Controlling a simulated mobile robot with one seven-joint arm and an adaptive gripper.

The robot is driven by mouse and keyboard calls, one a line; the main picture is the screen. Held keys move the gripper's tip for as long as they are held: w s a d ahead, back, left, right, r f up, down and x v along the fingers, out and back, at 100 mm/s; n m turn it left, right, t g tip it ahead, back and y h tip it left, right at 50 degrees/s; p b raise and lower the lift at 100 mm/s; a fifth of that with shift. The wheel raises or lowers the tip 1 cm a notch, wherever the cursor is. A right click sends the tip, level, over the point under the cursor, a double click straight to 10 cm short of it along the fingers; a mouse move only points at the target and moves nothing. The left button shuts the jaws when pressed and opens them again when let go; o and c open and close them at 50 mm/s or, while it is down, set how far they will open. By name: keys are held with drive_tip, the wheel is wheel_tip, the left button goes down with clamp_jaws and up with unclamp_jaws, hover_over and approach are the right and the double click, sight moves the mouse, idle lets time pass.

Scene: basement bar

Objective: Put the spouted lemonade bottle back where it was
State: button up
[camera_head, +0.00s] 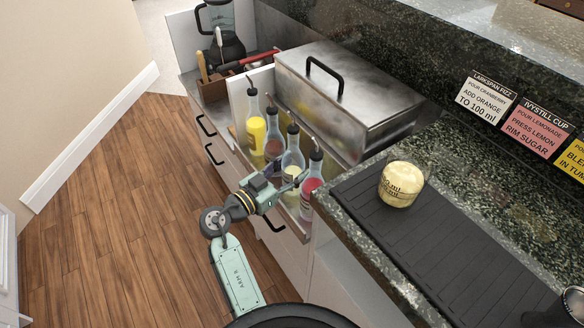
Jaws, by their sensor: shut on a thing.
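The spouted lemonade bottle (293,158) is clear with pale yellow liquid and a dark spout cap. It stands upright among other spouted bottles in the rail along the front of the bar. My gripper (297,180) reaches it from the front left and is shut on it; the fingers and the bottle's base are partly hidden. I cannot tell whether the bottle's base touches the rail's floor.
A yellow bottle (256,133) and a dark red bottle (274,147) stand left of the lemonade; a red bottle (312,188) stands close on its right. A steel lidded box (350,95) is behind. Recipe cards (487,97) lean at right. Wooden floor (120,210) is clear.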

drive_tip(key=shift+f+b, duration=0.15)
drive_tip(key=shift+b, duration=0.15)
drive_tip(key=o, duration=1.3)
drive_tip(key=shift+o, duration=0.2)
